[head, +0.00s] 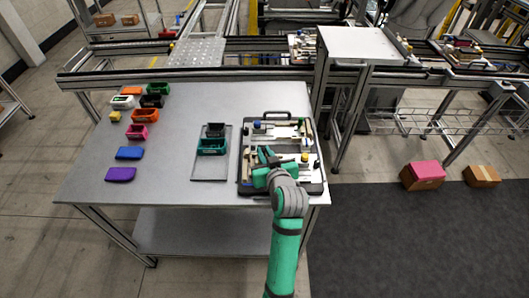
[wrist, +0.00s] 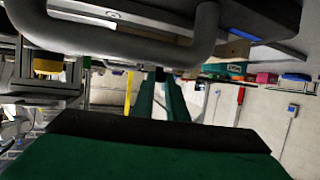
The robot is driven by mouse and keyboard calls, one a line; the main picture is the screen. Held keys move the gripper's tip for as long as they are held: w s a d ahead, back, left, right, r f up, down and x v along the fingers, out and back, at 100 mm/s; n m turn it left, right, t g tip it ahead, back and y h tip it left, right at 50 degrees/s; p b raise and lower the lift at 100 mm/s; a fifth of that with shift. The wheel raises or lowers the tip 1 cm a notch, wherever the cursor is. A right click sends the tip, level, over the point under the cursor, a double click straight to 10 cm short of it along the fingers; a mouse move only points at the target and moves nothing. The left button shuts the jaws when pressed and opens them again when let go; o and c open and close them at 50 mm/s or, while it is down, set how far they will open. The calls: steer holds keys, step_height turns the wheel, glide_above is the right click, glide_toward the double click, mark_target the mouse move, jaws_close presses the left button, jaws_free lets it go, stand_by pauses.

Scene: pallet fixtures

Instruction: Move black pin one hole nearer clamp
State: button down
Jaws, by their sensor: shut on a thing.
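The black pallet fixture (head: 243,180) lies on the right part of the metal table, with pale bars and small coloured parts on it. My gripper (head: 265,158) is low over the left middle of the fixture. In the wrist view, my green fingers (wrist: 161,76) are close together, with a small dark piece at their tips that fits the black pin; most of it is hidden. A blue-topped part (head: 258,126) stands at the upper left of the fixture and a yellow-topped part (head: 305,157) at the right. I cannot tell which part is the clamp, and the holes are too small to make out.
A clear tray (head: 199,173) with a teal bin (head: 212,147) and a black bin (head: 215,129) lies left of the fixture. Several coloured bins stand at the table's left. A thick grey handle (wrist: 205,35) crosses close in the wrist view. The table's front middle is clear.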

steer(key=c, duration=1.7)
jaws_free()
steer(key=v, duration=1)
steer(key=shift+s+d+r, duration=0.1)
steer(key=shift+s+r, duration=0.05)
steer(key=shift+s, duration=0.2)
